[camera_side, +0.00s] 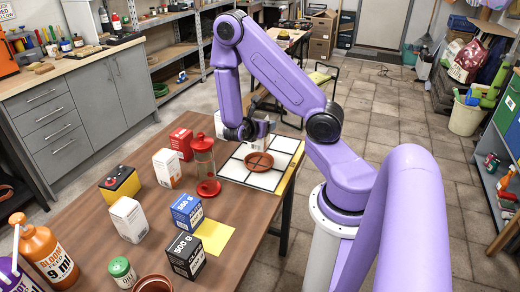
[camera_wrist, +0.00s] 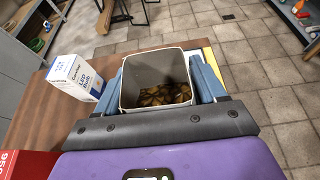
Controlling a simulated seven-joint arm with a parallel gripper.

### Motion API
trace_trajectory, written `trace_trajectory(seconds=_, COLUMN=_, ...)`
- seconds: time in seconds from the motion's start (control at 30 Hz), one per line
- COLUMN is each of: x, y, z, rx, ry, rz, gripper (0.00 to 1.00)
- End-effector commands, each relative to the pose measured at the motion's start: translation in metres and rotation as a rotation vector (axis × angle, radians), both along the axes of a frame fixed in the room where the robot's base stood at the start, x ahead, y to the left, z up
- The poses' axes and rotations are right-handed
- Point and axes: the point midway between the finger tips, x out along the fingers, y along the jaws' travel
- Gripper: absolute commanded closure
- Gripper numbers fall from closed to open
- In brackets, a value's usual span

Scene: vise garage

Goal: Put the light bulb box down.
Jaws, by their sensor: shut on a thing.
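My gripper (camera_side: 250,128) is over the far end of the table, near the white gridded board. In the wrist view its two blue fingers (camera_wrist: 157,85) press on opposite sides of a pale open-topped box (camera_wrist: 157,110), with brown patterned contents or lining inside. Its pale side shows at the gripper in the side view (camera_side: 264,127); no label on it is readable. A separate white carton marked LED Bulb (camera_wrist: 75,78) stands upright on the table, left of the fingers and apart from them. I cannot tell which side-view carton that is.
The gridded board (camera_side: 234,170) carries a terracotta saucer (camera_side: 260,161). A red lantern-like glass holder (camera_side: 205,165) stands beside it. Red (camera_side: 181,143), white, blue (camera_side: 187,212) and black (camera_side: 186,255) boxes crowd the wooden table (camera_side: 85,235). A yellow sheet (camera_side: 213,236) lies flat near the edge.

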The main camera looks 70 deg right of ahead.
Motion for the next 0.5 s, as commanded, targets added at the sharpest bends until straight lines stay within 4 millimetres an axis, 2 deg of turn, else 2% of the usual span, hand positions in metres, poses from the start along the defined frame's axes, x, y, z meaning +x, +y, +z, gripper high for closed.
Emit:
trace_trajectory(seconds=0.13, x=0.000, y=0.000, z=-0.018, rx=0.000, ry=0.003, rz=0.000, gripper=0.60)
trace_trajectory(seconds=0.37, x=0.000, y=0.000, z=-0.031, rx=0.000, ry=0.000, rz=0.000, gripper=0.60)
trace_trajectory(seconds=0.5, x=0.000, y=0.000, z=-0.044, rx=0.000, ry=0.002, rz=0.000, gripper=0.60)
